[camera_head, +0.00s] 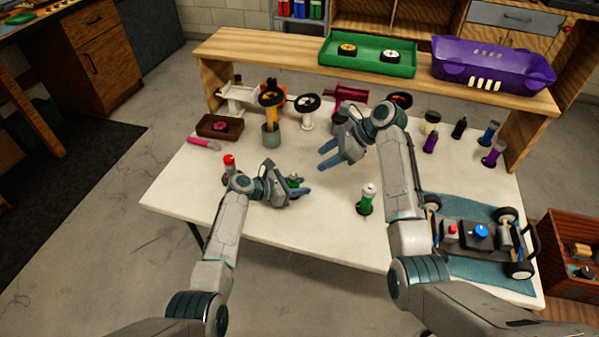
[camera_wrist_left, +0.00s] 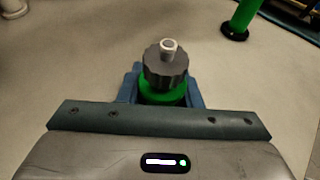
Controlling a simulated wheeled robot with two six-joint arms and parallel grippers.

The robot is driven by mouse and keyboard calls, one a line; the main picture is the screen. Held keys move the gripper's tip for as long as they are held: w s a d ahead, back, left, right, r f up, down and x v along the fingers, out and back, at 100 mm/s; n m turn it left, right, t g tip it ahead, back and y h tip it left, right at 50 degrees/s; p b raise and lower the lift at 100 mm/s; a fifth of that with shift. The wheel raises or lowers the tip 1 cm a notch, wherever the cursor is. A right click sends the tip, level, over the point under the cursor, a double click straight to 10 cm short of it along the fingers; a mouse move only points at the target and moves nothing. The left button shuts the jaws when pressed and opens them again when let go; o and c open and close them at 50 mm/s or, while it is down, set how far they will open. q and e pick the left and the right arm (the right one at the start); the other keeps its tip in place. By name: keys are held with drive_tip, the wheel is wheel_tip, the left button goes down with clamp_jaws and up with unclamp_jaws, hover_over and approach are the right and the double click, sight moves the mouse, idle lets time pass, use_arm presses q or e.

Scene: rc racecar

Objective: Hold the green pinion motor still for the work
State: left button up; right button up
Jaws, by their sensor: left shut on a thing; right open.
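The green pinion motor (camera_head: 295,181) is mostly hidden by my left gripper (camera_head: 303,190) in the head view. In the left wrist view, the motor (camera_wrist_left: 165,85) shows a dark toothed part on top with a pale shaft tip and a green body below. My left gripper (camera_wrist_left: 167,92) is shut on the green body, and the motor stands upright between the fingers. My right gripper (camera_head: 324,152) is open and empty above the table, behind and to the right of the left one.
A green bottle with a white top (camera_head: 367,193) stands to the right of the motor. The racecar chassis (camera_head: 478,240) rests on a teal mat (camera_head: 470,275) at the right. A red-capped container (camera_head: 229,164) stands near my left wrist. The front table middle (camera_head: 320,235) is clear.

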sight(295, 176)
drive_tip(key=x, duration=1)
drive_tip(key=shift+a+f, duration=0.15)
drive_tip(key=shift+f, duration=0.05)
